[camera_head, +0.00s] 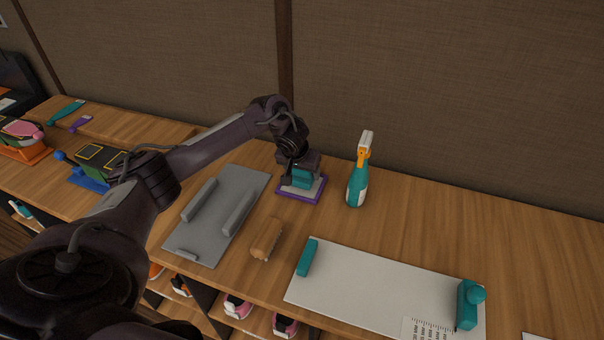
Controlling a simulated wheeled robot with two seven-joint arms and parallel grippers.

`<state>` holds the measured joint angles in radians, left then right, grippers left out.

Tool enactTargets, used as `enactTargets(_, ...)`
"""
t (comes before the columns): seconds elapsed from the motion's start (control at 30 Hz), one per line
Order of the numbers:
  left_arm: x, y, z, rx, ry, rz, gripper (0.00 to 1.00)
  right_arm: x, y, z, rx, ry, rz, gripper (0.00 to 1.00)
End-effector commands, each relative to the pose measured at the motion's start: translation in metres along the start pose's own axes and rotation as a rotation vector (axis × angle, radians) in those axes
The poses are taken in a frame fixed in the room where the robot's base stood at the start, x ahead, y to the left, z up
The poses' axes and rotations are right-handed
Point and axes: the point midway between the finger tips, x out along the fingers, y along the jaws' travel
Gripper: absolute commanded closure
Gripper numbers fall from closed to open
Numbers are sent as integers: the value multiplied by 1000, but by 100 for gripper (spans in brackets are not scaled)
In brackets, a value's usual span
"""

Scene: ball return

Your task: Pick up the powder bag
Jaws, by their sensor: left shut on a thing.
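The powder bag (302,181) looks like a small teal block on a purple-edged tray (317,192) towards the back of the counter. My left gripper (301,172) comes down over the powder bag from above and is shut on it. The jaws and wrist hide part of the bag. I cannot tell whether the bag still touches the tray. My right gripper is not in view.
A teal spray bottle (356,187) stands just right of the tray. A grey board with raised bars (216,222) lies to the left, and a brush (266,240) lies in front. A white board (380,290) with teal fittings is at front right. The back right counter is clear.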

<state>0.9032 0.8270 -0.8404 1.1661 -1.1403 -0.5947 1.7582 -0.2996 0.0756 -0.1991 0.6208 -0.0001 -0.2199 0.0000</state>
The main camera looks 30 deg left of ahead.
Motion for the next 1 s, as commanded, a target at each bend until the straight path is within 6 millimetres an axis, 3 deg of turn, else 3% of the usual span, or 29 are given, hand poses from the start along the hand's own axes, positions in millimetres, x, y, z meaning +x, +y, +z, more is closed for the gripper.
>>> enactTargets(0.17,-30,1,-14,0,6,3,55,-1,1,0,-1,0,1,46)
enactTargets(0.43,-103,1,-44,-1,8,3,55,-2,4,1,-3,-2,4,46)
enactTargets(0.5,-130,-1,-55,0,7,-2,55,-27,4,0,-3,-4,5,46)
enactTargets(0.6,-149,-1,-63,1,5,-1,55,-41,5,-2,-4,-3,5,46)
enactTargets(0.8,-171,0,-71,0,3,0,55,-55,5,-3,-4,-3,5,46)
enactTargets(1.0,-176,0,-73,-1,1,0,55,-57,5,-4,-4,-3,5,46)
